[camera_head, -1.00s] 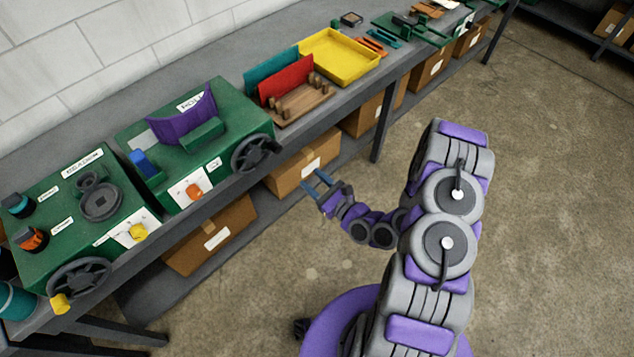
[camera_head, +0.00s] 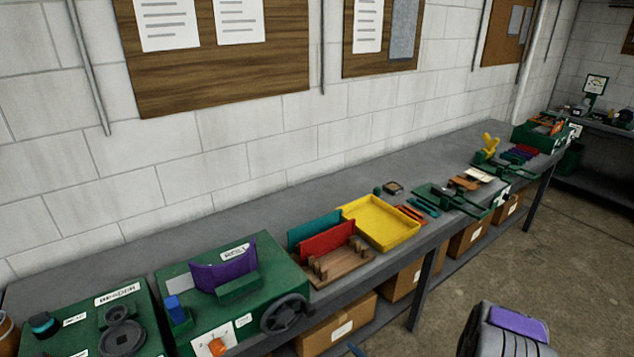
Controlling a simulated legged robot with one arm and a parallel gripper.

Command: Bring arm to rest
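Part of my arm (camera_head: 503,332) shows at the bottom right, grey with a purple panel, in front of the workbench and over the floor.
A long grey workbench (camera_head: 110,258) runs along the wall. It carries green machines with handwheels (camera_head: 285,313), a wooden rack (camera_head: 340,265) with red and teal sheets, and a yellow tray (camera_head: 378,222). Boxes (camera_head: 340,325) fill the lower shelf. Floor (camera_head: 570,240) is clear at right.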

